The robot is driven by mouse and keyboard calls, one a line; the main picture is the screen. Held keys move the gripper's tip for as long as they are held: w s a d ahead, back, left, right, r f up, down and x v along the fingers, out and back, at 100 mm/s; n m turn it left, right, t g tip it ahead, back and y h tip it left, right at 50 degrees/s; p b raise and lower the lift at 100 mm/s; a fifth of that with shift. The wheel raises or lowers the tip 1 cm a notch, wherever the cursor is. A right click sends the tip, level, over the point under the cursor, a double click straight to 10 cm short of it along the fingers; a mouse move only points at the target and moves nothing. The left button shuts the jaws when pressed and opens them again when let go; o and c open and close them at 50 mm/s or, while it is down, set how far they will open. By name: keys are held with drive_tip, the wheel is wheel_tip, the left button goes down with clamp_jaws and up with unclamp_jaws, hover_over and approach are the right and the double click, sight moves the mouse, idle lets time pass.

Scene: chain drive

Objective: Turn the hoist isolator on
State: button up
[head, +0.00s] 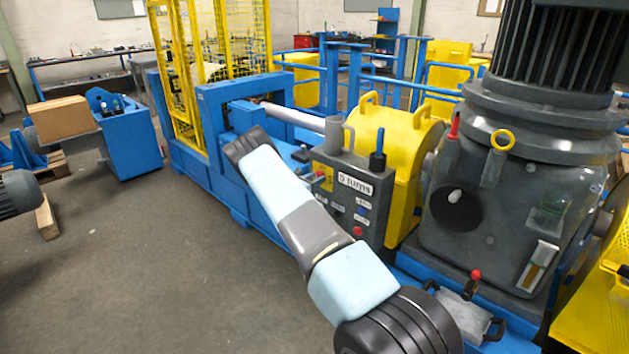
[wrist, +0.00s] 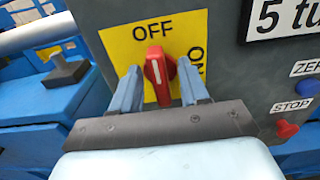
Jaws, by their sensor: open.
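The hoist isolator is a red rotary knob (wrist: 157,76) on a yellow plate (wrist: 125,42) marked OFF at the top and ON at the right. The knob stands about upright, its white line towards OFF. My gripper (wrist: 158,68) is open in the wrist view, one finger at each side of the knob. A small gap shows on both sides, wider at the right. In the head view the yellow plate (head: 325,182) shows on the grey control box (head: 345,205); my arm hides much of the gripper there.
Right of the isolator are a "5 tu…" label (wrist: 285,15), a blue ZERO button (wrist: 306,88) and a red STOP button (wrist: 287,128). In the head view a large grey motor (head: 510,190) stands right of the box.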

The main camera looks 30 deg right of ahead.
drive_tip(key=shift+w+d, duration=0.1)
drive_tip(key=shift+d, duration=0.05)
clamp_jaws()
idle(0.4)
